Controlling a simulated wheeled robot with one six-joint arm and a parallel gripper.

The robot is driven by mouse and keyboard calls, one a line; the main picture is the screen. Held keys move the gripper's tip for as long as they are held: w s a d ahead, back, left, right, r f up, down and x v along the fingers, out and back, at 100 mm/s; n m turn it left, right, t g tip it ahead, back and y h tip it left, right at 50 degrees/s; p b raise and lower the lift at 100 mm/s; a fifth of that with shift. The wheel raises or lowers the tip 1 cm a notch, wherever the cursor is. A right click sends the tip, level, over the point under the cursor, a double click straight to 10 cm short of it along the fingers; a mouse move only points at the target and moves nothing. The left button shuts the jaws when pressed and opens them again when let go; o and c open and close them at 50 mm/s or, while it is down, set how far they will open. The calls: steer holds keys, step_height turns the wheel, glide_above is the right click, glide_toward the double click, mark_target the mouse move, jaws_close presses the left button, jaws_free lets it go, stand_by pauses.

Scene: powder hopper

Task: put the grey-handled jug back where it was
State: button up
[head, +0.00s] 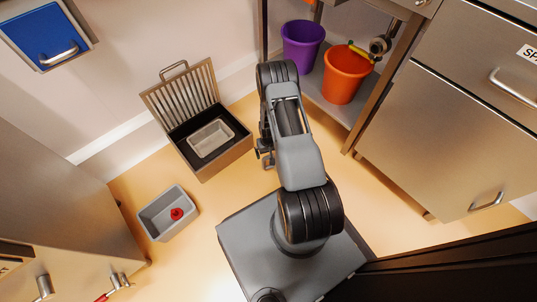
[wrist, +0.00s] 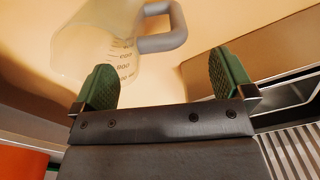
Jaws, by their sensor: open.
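The grey-handled jug (wrist: 92,42) is translucent with dark measuring marks and stands at the upper left in the wrist view. Its grey handle (wrist: 178,28) points right, toward the space ahead of my gripper (wrist: 163,75). My gripper is open, with its two green pads apart and nothing between them. The handle is beyond the fingertips and not held. My gripper (head: 265,158) hangs there beside the arm.
A metal box (head: 226,163) with an open slatted lid (head: 182,95) holds a pale tray (head: 211,138). A grey bin (head: 152,222) with a red thing inside stands on the floor. Purple (head: 302,43) and orange (head: 345,75) buckets sit on a low shelf. Cabinets flank both sides.

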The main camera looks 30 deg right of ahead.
steer(key=w+a+r+n+t+p, duration=0.1)
steer(key=a+r, duration=0.2)
steer(key=r, duration=1.1)
steer(key=w+a+r+p, duration=0.1)
steer(key=a+r, duration=0.1)
steer(key=r, duration=1.2)
steer(key=s+a+r, duration=0.4)
steer(key=s+r, duration=0.3)
steer(key=r, duration=0.2)
steer(key=s+a+r+n+t, duration=0.1)
steer(key=s+a+r, duration=0.3)
steer(key=s+r, duration=0.4)
steer(key=shift+s+a+r+t, duration=0.15)
steer(key=shift+s+r+t, duration=0.15)
steer(key=shift+r, duration=0.6)
